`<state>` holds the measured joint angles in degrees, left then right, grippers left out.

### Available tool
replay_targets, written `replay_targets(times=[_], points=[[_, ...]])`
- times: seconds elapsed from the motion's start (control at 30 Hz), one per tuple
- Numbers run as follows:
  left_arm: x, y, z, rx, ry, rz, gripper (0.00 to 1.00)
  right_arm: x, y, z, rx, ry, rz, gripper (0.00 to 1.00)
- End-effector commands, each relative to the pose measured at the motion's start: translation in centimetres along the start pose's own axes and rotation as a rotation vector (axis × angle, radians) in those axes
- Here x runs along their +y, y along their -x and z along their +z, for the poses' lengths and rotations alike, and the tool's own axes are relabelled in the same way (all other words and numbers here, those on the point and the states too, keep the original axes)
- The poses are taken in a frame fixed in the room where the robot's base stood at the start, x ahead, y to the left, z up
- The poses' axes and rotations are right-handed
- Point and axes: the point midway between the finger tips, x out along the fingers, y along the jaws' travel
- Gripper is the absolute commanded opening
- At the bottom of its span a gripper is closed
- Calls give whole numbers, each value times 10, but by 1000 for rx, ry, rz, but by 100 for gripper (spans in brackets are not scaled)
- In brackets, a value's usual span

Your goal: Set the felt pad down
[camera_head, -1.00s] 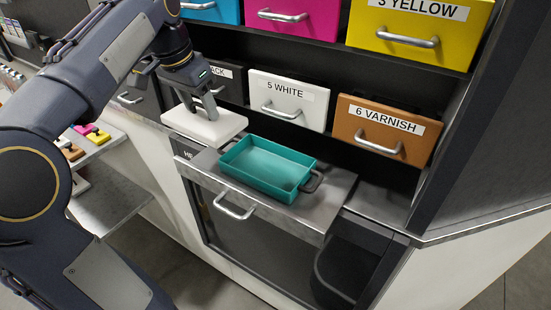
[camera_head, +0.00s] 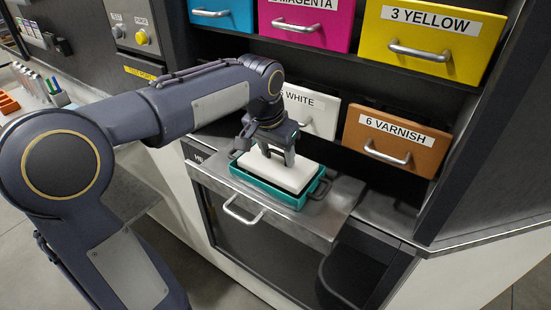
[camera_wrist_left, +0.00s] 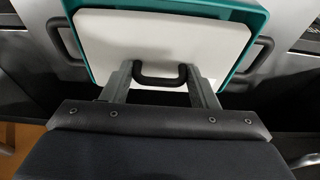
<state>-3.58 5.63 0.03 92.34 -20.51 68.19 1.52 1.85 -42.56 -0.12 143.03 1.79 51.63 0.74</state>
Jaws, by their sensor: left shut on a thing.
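The white felt pad (camera_head: 292,176) is at the teal tray (camera_head: 262,190), within or just over its rim; I cannot tell whether it touches the tray's bottom. In the left wrist view the pad (camera_wrist_left: 160,38) shows with its dark handle (camera_wrist_left: 160,79), and the teal rim (camera_wrist_left: 246,50) runs around it. My left gripper (camera_head: 276,160) is above the pad, shut on its handle. In the left wrist view its fingers (camera_wrist_left: 160,82) are on either side of the handle. My right gripper is not in view.
The tray stands on a pulled-out metal shelf (camera_head: 335,205) with a front handle (camera_head: 243,210). Labelled drawers, such as the orange varnish one (camera_head: 385,145) and the yellow one (camera_head: 420,50), rise behind it. The shelf's right part is bare.

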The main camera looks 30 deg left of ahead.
Motion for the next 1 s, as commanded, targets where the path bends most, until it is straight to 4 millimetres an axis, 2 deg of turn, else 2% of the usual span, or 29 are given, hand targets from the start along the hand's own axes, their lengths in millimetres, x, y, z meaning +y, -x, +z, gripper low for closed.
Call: replay_targets(times=[0.03,0.17,0.57,0.6,0.73,1.0], points=[[-2,-10,4,-6,2,-1,27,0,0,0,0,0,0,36],[-2,-23,7,-2,3,-1,27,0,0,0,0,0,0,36],[-2,-28,9,-1,2,-1,27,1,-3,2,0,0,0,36],[-2,-28,9,-1,2,-1,56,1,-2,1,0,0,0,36],[-2,-27,9,-1,2,-1,73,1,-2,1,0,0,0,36],[-2,-27,8,-1,2,-1,75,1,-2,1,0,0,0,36]])
